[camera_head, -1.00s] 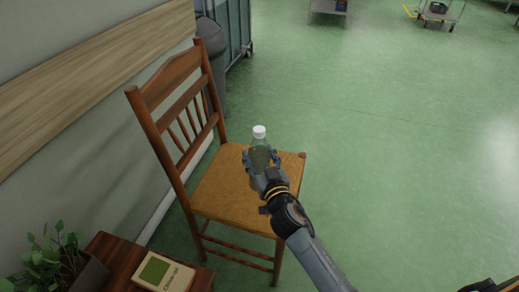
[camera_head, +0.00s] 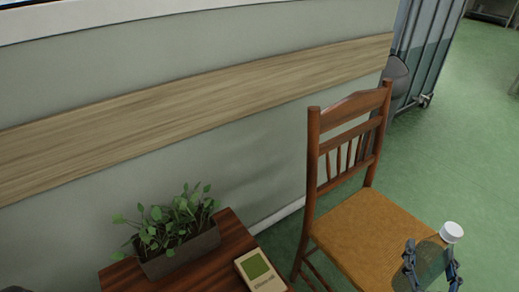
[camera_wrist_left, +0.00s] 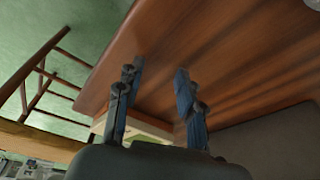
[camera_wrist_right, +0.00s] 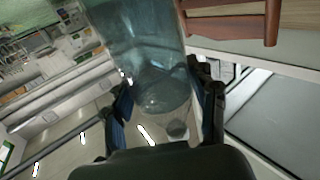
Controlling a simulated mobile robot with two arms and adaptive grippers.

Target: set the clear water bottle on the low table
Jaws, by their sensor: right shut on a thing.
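The clear water bottle (camera_head: 432,258) with a white cap is upright at the lower right of the head view, in front of the chair seat. My right gripper (camera_head: 430,272) is shut around its body. The bottle (camera_wrist_right: 150,65) also fills the middle of the right wrist view, between the fingers. The low table (camera_head: 226,232) is dark reddish wood, at the bottom left of the head view against the wall. My left gripper (camera_wrist_left: 158,95) has its fingers apart with nothing between them; wood surface shows behind it. It is outside the head view.
A wooden chair (camera_head: 365,225) stands right of the table. A grey bin (camera_head: 396,75) and a wheeled cart are behind it. Green floor is open at right.

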